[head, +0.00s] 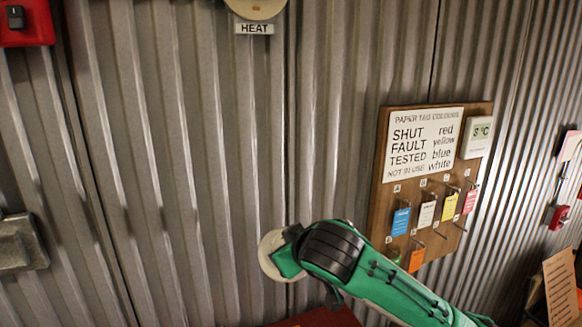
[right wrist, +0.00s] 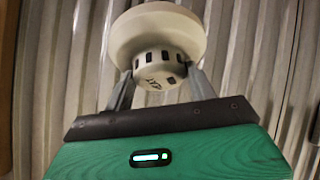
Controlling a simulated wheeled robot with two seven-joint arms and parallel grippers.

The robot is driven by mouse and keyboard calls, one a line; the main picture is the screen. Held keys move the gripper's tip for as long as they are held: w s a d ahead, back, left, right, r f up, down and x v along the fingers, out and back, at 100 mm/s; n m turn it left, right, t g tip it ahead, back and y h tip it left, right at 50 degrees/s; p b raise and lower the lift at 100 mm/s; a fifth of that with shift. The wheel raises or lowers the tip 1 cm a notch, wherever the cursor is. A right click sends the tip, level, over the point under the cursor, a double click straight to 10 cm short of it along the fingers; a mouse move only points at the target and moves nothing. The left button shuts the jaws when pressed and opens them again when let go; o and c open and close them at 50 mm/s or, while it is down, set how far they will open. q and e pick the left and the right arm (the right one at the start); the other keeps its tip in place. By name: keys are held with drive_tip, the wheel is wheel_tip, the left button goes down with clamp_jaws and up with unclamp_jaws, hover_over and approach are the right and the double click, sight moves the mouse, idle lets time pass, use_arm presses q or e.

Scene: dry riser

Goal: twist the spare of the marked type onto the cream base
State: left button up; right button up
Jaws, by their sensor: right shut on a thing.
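My right gripper (right wrist: 158,85) is shut on a cream detector (right wrist: 160,62), with one finger on each side of its narrow slotted body. Small dark lettering shows on the detector, too tilted to read surely. Its wide round side points away from the gripper. In the head view the detector's pale disc (head: 270,256) shows at the tip of my right arm, in front of the corrugated wall. A cream round base (head: 256,7) is on the wall at the top, cut by the frame edge, above a label reading HEAT (head: 254,29). My left gripper is out of view.
A wooden board (head: 376,222) with a paper tag colour notice (head: 421,139), coloured tags and a small display (head: 477,138) hangs at right. A red switch box (head: 27,34) is top left, a grey metal box (head: 20,243) lower left. The middle wall is bare.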

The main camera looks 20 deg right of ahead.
drive_tip(key=s+r+n+t+y+p, duration=0.1)
drive_tip(key=s+r+n+t+y, duration=0.1)
drive_tip(key=r, duration=1.4)
drive_tip(key=s+a+r+n+t+y+p, duration=0.1)
drive_tip(key=s+r+n+t+y, duration=0.1)
drive_tip(key=r, duration=1.4)
drive_tip(key=s+a+r+n+t+y+p, duration=0.1)
drive_tip(key=r+t, duration=0.5)
drive_tip(key=r, duration=0.9)
drive_tip(key=s+n+y+p, duration=0.1)
drive_tip(key=n+y, duration=0.1)
drive_tip(key=shift+s+r+n+y, duration=0.4)
drive_tip(key=shift+w, duration=2.85)
drive_tip(key=shift+w+a+p, duration=0.1)
drive_tip(key=shift+w+p, duration=0.35)
drive_tip(key=shift+w, duration=1)
